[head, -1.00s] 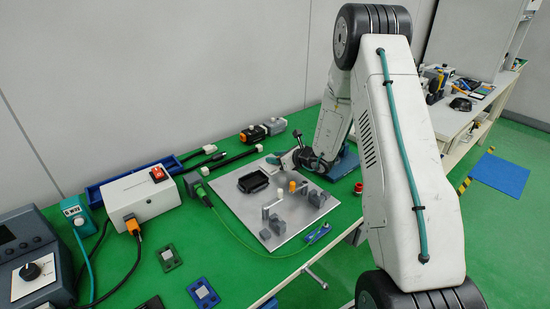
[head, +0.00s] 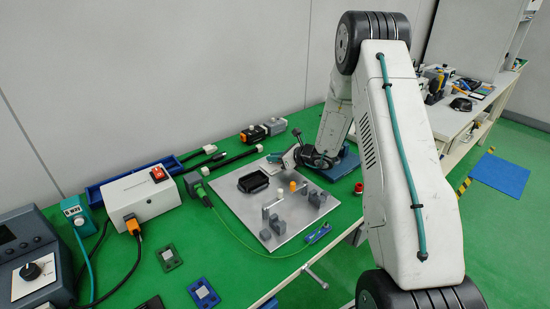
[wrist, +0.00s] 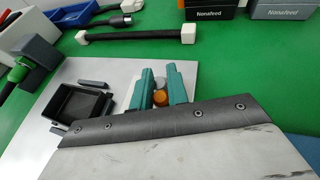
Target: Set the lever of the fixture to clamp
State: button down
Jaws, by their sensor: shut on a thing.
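The fixture is a pale metal plate (head: 247,218) on the green bench. It carries a black open tray (head: 253,182), grey blocks, pale crank-like parts and an orange cap (head: 292,186). My gripper (head: 273,158) is low over the plate's far right part, its teal fingers behind the tray and cap. In the wrist view the fingers (wrist: 158,86) are close together. A pale round piece and the orange cap (wrist: 159,98) show between them. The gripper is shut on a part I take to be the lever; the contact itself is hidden. I cannot read the lever's setting.
A black bar with white ends (wrist: 137,35) lies behind the plate. A white box with a red switch (head: 140,194) and a green-plugged cable (head: 200,188) are on the left. A blue tool (head: 318,233) lies by the near edge. A red round part (head: 358,188) is at the right.

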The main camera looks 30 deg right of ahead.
jog(key=c, duration=1.4)
grip_release()
jog(key=shift+o, duration=0.2)
jog(key=v, duration=0.7)
jog(key=shift+s+d+r, duration=0.15)
jog(key=shift+s+d, duration=0.1)
jog(key=shift+s, duration=0.05)
